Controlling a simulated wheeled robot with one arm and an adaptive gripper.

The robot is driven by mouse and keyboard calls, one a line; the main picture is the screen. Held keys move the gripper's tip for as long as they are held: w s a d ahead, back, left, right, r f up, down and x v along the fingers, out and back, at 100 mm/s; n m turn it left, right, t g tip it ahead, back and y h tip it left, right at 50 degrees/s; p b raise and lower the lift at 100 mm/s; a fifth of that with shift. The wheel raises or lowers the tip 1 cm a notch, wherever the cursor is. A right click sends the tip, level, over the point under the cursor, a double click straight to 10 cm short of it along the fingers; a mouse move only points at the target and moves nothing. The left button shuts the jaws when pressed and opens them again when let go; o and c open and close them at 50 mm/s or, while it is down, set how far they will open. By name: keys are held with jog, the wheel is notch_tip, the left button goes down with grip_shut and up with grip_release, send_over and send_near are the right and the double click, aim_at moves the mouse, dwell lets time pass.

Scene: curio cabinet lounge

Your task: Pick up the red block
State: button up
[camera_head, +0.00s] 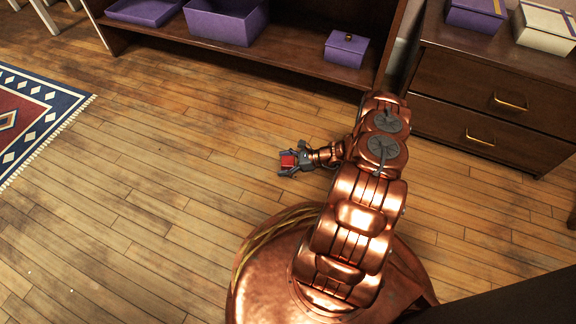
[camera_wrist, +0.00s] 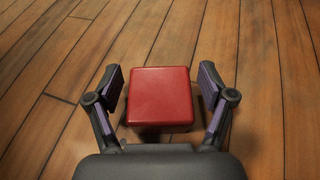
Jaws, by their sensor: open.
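The red block (camera_wrist: 160,97) lies on the wooden floor, between the two open fingers of my gripper (camera_wrist: 161,92) in the wrist view. A gap shows on each side, so neither finger appears to touch it. In the head view, the red block (camera_head: 288,160) is a small red patch at my gripper (camera_head: 286,163), left of my copper arm. The fingers cover part of it there.
A low wooden shelf (camera_head: 300,62) with purple boxes (camera_head: 346,48) stands at the back. A dark drawer cabinet (camera_head: 490,95) is at the right, with boxes on top. A patterned rug (camera_head: 30,112) lies at the left. The floor between is clear.

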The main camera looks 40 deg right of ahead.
jog(key=shift+c, duration=0.3)
jog(key=c, duration=1.2)
